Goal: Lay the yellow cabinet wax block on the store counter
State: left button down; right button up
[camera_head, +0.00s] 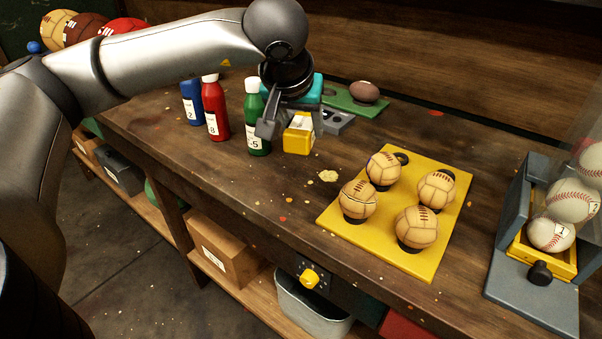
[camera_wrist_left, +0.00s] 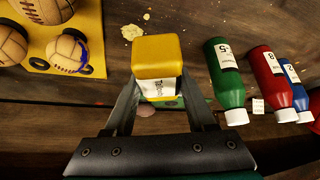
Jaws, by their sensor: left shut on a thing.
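The yellow cabinet wax block (camera_head: 299,137) has a white label. It shows in the head view at the left gripper, over the wooden counter (camera_head: 281,190). In the left wrist view the block (camera_wrist_left: 158,56) sits between the fingers, its yellow end pointing away from my palm. My left gripper (camera_head: 287,122) is shut on it; the fingers (camera_wrist_left: 163,103) flank the labelled part. I cannot tell whether the block touches the counter. My right gripper is not in view.
Green (camera_head: 256,122), red (camera_head: 214,108) and blue (camera_head: 191,102) bottles stand left of the gripper. A yellow board (camera_head: 387,248) with several leather balls lies to the right. A baseball dispenser (camera_head: 540,244) stands at far right. Bare counter lies in front of the block.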

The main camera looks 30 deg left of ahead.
pick_arm(q)
jog(key=b, duration=0.1)
send_over(304, 177)
jog(key=s, duration=0.2)
jog(key=f, duration=0.4)
jog(key=shift+d+f, duration=0.25)
jog(key=shift+d, duration=0.05)
jog(key=shift+f+b, duration=0.85)
jog(key=shift+f, duration=1.6)
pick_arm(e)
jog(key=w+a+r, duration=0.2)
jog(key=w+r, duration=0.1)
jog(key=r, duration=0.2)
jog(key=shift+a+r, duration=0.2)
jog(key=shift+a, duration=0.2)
pick_arm(q)
jog(key=shift+f, duration=0.1)
jog(key=c, duration=0.7)
grip_release()
jog(key=shift+f, duration=0.1)
jog(key=o, duration=0.5)
jog(key=shift+c, duration=0.2)
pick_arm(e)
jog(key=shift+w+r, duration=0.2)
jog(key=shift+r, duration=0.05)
